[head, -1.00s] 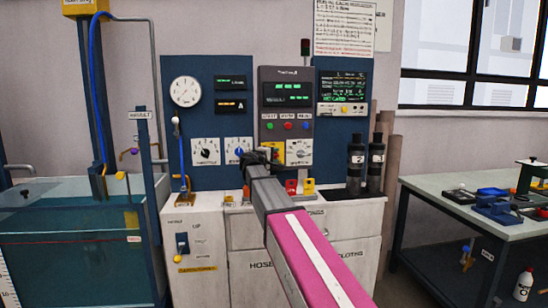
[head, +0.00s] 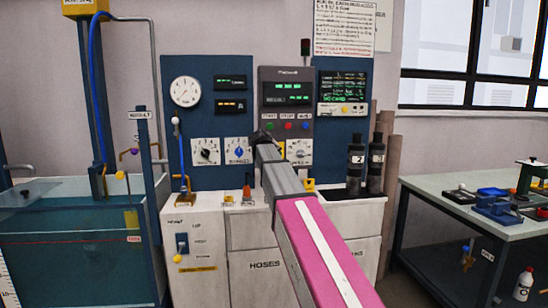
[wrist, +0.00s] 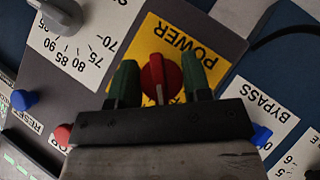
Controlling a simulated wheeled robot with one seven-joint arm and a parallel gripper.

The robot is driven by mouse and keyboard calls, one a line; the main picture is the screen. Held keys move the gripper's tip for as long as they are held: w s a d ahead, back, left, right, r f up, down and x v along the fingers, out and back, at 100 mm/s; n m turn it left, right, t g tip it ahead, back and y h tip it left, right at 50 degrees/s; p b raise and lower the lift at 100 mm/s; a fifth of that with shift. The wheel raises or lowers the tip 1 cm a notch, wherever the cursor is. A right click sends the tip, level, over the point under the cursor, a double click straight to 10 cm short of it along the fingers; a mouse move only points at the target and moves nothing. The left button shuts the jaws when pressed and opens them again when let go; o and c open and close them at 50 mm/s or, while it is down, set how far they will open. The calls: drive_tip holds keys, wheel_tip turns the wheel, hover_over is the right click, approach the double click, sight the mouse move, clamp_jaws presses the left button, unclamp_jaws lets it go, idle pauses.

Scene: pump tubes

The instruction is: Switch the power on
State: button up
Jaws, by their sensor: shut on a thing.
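The red power knob (wrist: 158,76) sits on a yellow plate (wrist: 185,38) marked POWER, which appears upside down in the wrist view. A white line on the knob points toward the bottom of that picture. My gripper (wrist: 160,78) has its two green-tipped fingers on either side of the knob and is shut on it. In the head view my gripper (head: 262,138) is at the lower part of the grey control panel (head: 286,75), and my arm hides the knob there. A bit of yellow plate shows beside it.
A white dial (wrist: 85,45) with numbers and a BYPASS label (wrist: 258,105) flank the plate. Below the panel is a white cabinet (head: 252,240), with black cylinders (head: 376,165) at right.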

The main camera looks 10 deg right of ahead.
drive_tip(key=m+y, duration=0.1)
drive_tip(key=y, duration=0.1)
drive_tip(key=shift+m+y, duration=0.3)
drive_tip(key=shift+y, duration=0.1)
drive_tip(key=shift+m+g+y, duration=0.3)
drive_tip(key=shift+m+y, duration=0.5)
drive_tip(key=shift+y, duration=0.8)
drive_tip(key=o, duration=0.8)
drive_tip(key=shift+s, duration=0.1)
drive_tip(key=v, duration=1)
drive_tip(key=shift+s+r, duration=0.2)
drive_tip(key=shift+r, duration=0.05)
drive_tip(key=shift+d, duration=0.15)
